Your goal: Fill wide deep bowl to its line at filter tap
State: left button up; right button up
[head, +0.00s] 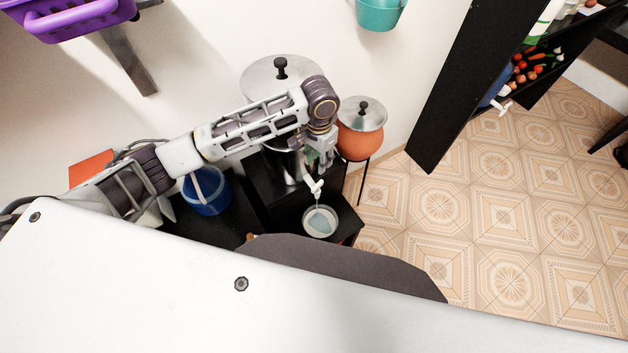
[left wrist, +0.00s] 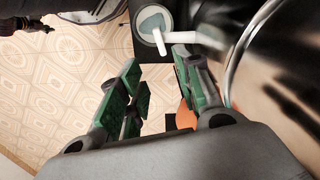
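The wide deep bowl (head: 333,231) stands on a low black stand below the filter tap (head: 315,187). It holds pale bluish water, and a thin bluish stream seems to run from the tap into it. No fill line can be made out. The steel filter (head: 262,72) is partly hidden behind my left arm. My left gripper (head: 320,158) is just above the tap. In the left wrist view its green-padded fingers (left wrist: 158,64) are apart with nothing between them. The white tap (left wrist: 161,42) and bowl (left wrist: 143,33) lie just beyond the fingertips. My right gripper is not in view.
An orange clay pot (head: 358,144) with a steel lid stands close right of the filter. A blue bucket (head: 206,194) is at left under my arm. A black shelf (head: 455,90) with vegetables stands at right. The tiled floor (head: 490,220) is clear.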

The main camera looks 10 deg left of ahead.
aim_at(317, 185)
pick_arm(q)
jog(key=shift+s+a, duration=0.1)
jog(key=shift+s, duration=0.1)
jog(key=shift+f, duration=0.1)
dwell(0.4)
jog(key=shift+f+p, duration=0.35)
jog(key=shift+f, duration=6.45)
grip_shut()
